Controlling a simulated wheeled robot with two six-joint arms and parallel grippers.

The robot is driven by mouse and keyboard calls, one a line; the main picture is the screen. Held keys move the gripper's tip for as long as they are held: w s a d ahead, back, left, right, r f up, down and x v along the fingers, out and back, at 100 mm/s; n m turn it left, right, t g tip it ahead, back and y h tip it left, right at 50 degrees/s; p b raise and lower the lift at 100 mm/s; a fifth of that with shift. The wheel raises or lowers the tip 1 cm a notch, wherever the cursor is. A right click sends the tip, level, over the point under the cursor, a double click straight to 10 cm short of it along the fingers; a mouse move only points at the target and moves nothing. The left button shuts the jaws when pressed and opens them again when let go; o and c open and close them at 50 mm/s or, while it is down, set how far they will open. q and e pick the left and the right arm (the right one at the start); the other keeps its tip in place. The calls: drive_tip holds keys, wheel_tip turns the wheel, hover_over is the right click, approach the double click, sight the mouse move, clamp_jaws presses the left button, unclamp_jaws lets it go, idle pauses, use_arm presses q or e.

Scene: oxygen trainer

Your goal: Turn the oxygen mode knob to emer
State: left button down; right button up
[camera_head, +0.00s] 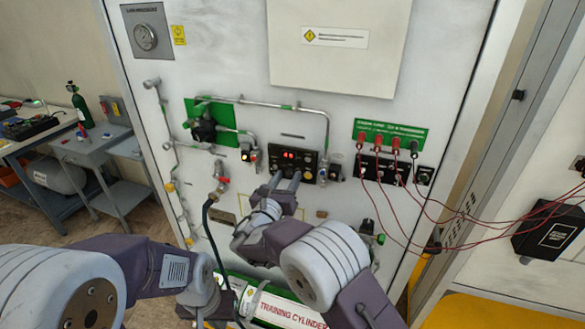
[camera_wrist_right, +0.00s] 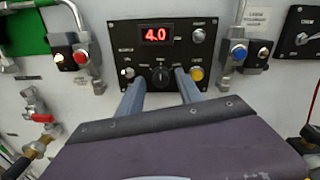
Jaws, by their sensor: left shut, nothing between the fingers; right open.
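The oxygen control panel is a black plate with a red display reading 4.0 (camera_wrist_right: 158,34). The mode knob (camera_wrist_right: 160,75) is a dark round knob low in the middle of this panel, with small labels around it too blurred to read. My right gripper (camera_wrist_right: 160,82) is open, its two fingers pointing at the panel on either side of the knob in the right wrist view. I cannot tell whether they touch it. In the head view my right gripper (camera_head: 286,182) covers the panel's lower part. My left gripper (camera_head: 222,308) is shut and empty, low by the training cylinder.
A blue-capped valve (camera_wrist_right: 238,53) is to the right, a red-capped one (camera_wrist_right: 81,57) to the left. Red cables (camera_head: 400,190) hang at the right. A hose (camera_head: 207,225) runs down left.

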drive_tip(key=shift+r, duration=0.1)
drive_tip(key=shift+s+r, duration=0.25)
drive_tip(key=shift+s, duration=0.25)
drive_tip(key=shift+c, duration=0.6)
use_arm(q)
drive_tip(key=shift+s+r, duration=0.15)
drive_tip(key=shift+s, duration=0.25)
use_arm(e)
clamp_jaws()
drive_tip(key=shift+f, duration=0.1)
drive_tip(key=shift+f+b, duration=0.15)
drive_tip(key=shift+b, duration=0.5)
drive_tip(key=m+b, duration=0.9)
drive_tip(key=b, duration=0.5)
drive_tip(key=shift+f+b, duration=0.2)
drive_tip(key=shift+b, duration=0.2)
use_arm(q)
wheel_tip(320, 180, down, 18)
drive_tip(key=b, duration=0.2)
drive_tip(key=shift+f, duration=0.2)
use_arm(e)
drive_tip(key=shift+r+m, duration=0.25)
drive_tip(key=shift+m, duration=0.85)
